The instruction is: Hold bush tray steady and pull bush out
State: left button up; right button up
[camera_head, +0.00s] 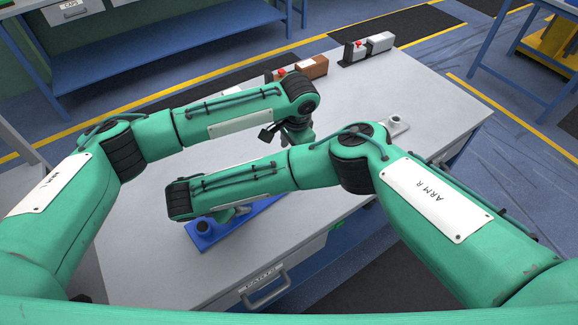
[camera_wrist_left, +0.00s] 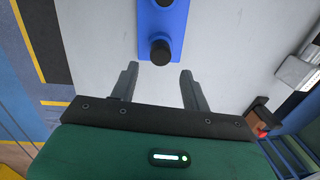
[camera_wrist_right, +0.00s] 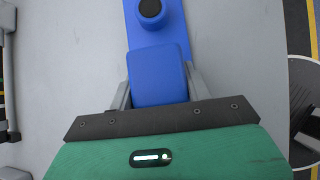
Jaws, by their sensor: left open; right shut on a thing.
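The blue bush tray (camera_head: 212,238) lies on the grey table, partly hidden under my right arm in the head view. My right gripper (camera_wrist_right: 158,92) is shut on a raised blue block of the tray (camera_wrist_right: 158,80), a finger on each side. A dark round bush (camera_wrist_right: 150,8) stands on the tray beyond that block. In the left wrist view, a black bush (camera_wrist_left: 160,52) sits near the tray's end (camera_wrist_left: 176,30). My left gripper (camera_wrist_left: 160,72) is open, with that bush ahead of and between its fingertips, apart from them. Another dark round thing (camera_wrist_left: 165,2) shows at the top edge.
A pale plate with a round fitting (camera_head: 398,121) lies at the table's right edge. A brown block (camera_head: 313,67), a grey block (camera_head: 380,43) and a box with a red button (camera_head: 356,51) stand at the back. The drawer handle (camera_head: 266,290) juts from the table front.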

pick_arm(q)
jog(key=f, duration=0.7)
jog(key=shift+w+a+f, duration=0.15)
jog(key=shift+w+a, duration=0.1)
jog(key=shift+w, duration=0.1)
grip_shut()
